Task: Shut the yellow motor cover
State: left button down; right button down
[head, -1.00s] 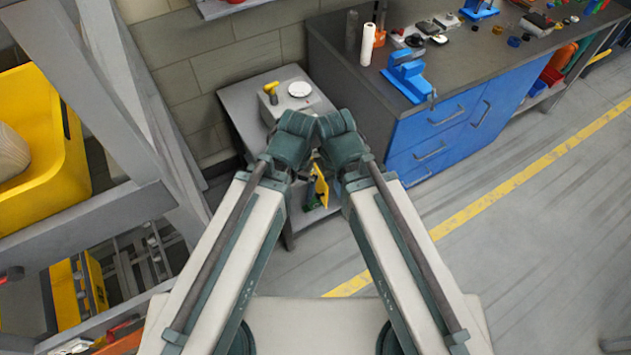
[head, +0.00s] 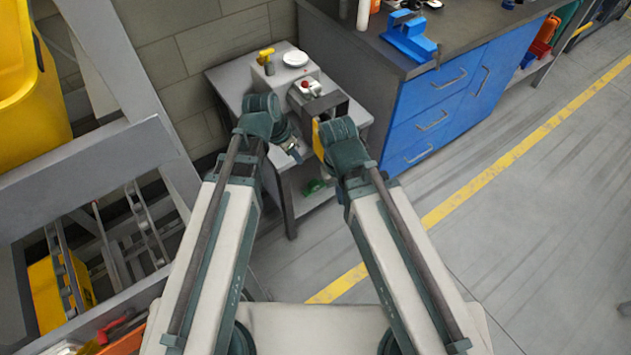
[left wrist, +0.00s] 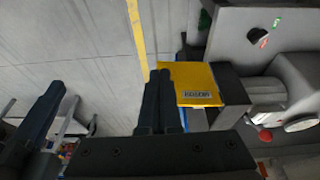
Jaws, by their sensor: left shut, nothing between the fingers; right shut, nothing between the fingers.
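The yellow motor cover (head: 317,140) shows as a narrow upright strip beside my right wrist in the head view. My left gripper (head: 294,153) is shut and empty, left of the cover. Its fingers (left wrist: 158,100) overlap the panel's left edge in the left wrist view; I cannot tell if they touch. My right gripper is shut, with its fingers mostly hidden behind its wrist at the cover's right.
The housing sits on a small grey stand (head: 230,85) with a red button (head: 305,84), a white dial (head: 295,58) and a yellow handle (head: 266,54). A blue drawer bench (head: 440,100) stands close at right. Open floor (head: 510,230) lies at front right.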

pick_arm(q)
jog(key=shift+w+a+f+m, duration=0.2)
jog(key=shift+w+f+m, duration=0.2)
jog(key=shift+f, duration=0.05)
pick_arm(e)
jog(key=shift+s+a+f, duration=0.1)
jog(key=shift+s+f, duration=0.2)
jog(key=shift+f, duration=0.35)
pick_arm(q)
jog(key=shift+f, duration=0.1)
